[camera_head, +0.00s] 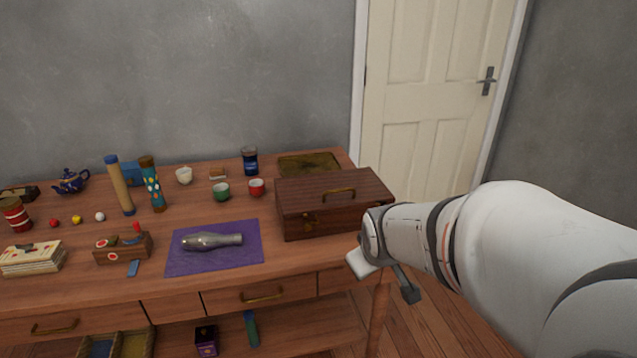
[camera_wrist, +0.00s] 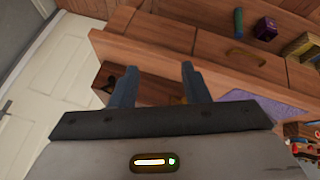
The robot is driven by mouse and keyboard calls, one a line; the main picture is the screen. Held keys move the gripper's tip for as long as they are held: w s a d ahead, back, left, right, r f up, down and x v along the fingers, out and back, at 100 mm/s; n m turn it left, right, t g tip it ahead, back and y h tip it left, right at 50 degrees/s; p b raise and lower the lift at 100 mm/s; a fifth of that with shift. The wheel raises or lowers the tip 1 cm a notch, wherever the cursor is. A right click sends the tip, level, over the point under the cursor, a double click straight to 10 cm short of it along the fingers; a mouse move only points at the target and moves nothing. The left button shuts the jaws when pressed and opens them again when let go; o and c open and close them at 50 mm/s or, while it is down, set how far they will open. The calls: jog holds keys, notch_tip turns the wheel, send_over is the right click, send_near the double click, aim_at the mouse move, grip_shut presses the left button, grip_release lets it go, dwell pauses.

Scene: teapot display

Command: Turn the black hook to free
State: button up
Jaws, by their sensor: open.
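The wooden box (camera_head: 300,191) with a brass handle on its lid stands shut at the right end of the table. A small dark fitting (camera_head: 308,221), seemingly the hook, sits on its front face; its exact position is too small to tell. In the wrist view a black shape (camera_wrist: 106,82) shows on the wooden box (camera_wrist: 150,88), just left of my left finger. My gripper (camera_wrist: 158,76) is open and empty, its two fingers apart over the box's front area. In the head view my arm's end is by the box's right front corner, fingers not clear.
A purple mat (camera_head: 211,266) with a silver bottle (camera_head: 211,241) lies left of the box. Red (camera_head: 256,187) and green (camera_head: 221,192) cups and a blue jar (camera_head: 250,160) stand behind. Drawers (camera_head: 261,293) line the table front. The floor on the right is free up to the door (camera_head: 428,90).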

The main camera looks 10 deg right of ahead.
jog(key=w+d+f+n+t+y+b, duration=0.1)
jog(key=w+d+f+n+t+b, duration=0.3)
jog(key=w+d+n+t+b, duration=0.25)
jog(key=w+d+f+n+t+y+b, duration=0.1)
jog(key=w+d+f+n+t+b, duration=0.2)
jog(key=w+d+f+n+t, duration=0.4)
jog(key=shift+n+g, duration=0.65)
jog(key=shift+g, duration=0.3)
jog(key=w, duration=0.3)
jog(key=w+r, duration=0.1)
jog(key=w, duration=0.2)
jog(key=w+a+r, duration=0.1)
jog(key=w, duration=0.2)
jog(key=shift+w+a+r, duration=0.1)
jog(key=shift+r, duration=0.05)
jog(key=shift+b, duration=0.3)
grip_shut()
